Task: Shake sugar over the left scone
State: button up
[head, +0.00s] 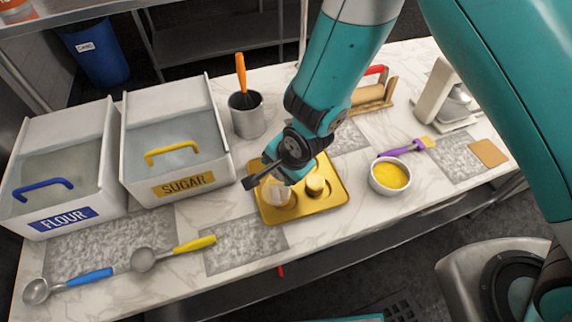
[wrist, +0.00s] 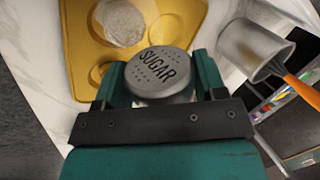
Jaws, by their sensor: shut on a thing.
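My gripper (head: 268,181) is over the left part of the gold tray (head: 335,208). In the wrist view, my gripper (wrist: 160,82) is shut on the sugar shaker (wrist: 160,72), a grey shaker whose holed lid reads SUGAR. The arm and gripper largely hide the shaker in the head view. The left scone (head: 279,194) looks pale and sits just below my gripper, partly hidden. The right scone (head: 316,185) sits beside it. One scone with a whitish top (wrist: 122,22) shows in the wrist view, beyond the shaker, among round wells.
A metal cup (head: 247,118) with an orange-handled brush stands behind the tray. White SUGAR (head: 184,184) and FLOUR (head: 62,221) bins stand at left. A bowl of yellow filling (head: 389,175) is right of the tray. Blue and yellow scoops (head: 180,253) lie at front left.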

jog(key=shift+w+d, duration=0.25)
jog(key=shift+d, duration=0.85)
jog(key=shift+w+d+r+g+y, duration=0.1)
jog(key=shift+w+r+g+y, duration=0.05)
jog(key=shift+r+g+y, duration=0.2)
jog(key=shift+r+m+g+y+p, duration=0.4)
jog(key=shift+r+m+g+y, duration=0.1)
jog(key=shift+g+y, duration=0.35)
jog(key=g+y, duration=0.1)
jog(key=r+g+y, duration=0.2)
jog(key=shift+s+a+r+m, duration=0.1)
jog(key=shift+s+a+m, duration=0.15)
jog(key=shift+m, duration=0.15)
